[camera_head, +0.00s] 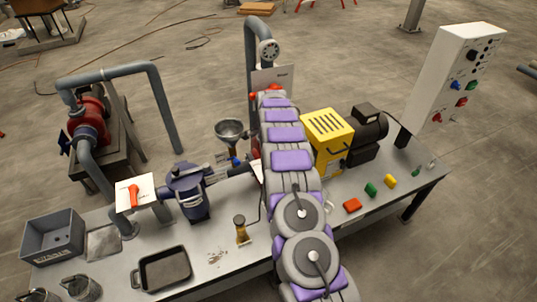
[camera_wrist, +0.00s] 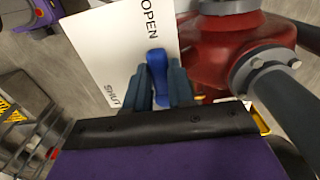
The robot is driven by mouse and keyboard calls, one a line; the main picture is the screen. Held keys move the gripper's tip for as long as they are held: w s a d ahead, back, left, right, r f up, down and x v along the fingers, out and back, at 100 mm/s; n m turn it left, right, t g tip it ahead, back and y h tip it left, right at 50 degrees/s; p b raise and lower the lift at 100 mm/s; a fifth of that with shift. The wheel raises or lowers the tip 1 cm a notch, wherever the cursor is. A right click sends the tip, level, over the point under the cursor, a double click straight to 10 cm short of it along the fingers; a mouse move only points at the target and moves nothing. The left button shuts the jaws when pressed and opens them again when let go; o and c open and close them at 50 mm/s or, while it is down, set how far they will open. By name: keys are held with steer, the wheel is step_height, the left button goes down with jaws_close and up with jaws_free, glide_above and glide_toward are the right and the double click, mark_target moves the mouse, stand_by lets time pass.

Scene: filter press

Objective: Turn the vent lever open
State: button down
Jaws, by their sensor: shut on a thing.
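In the wrist view my gripper (camera_wrist: 160,82) has its two dark fingers on either side of a blue lever (camera_wrist: 157,62) and is shut on it. The lever lies beside a white plate (camera_wrist: 108,45) with OPEN printed near its top right and SHUT lower down. The lever's tip points up in the picture, below the word OPEN. Its pivot is hidden by my gripper. In the head view my arm covers the gripper and the lever.
A red flanged body (camera_wrist: 228,45) with grey piping stands close on the right of my gripper. A control panel (camera_head: 462,85) stands at right.

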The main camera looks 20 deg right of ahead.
steer(key=c, duration=1)
jaws_free()
steer(key=shift+w, duration=0.1)
steer(key=shift+o, duration=0.2)
step_height(320, 180, up, 17)
steer(key=shift+r+p, duration=0.2)
steer(key=shift+p, duration=0.15)
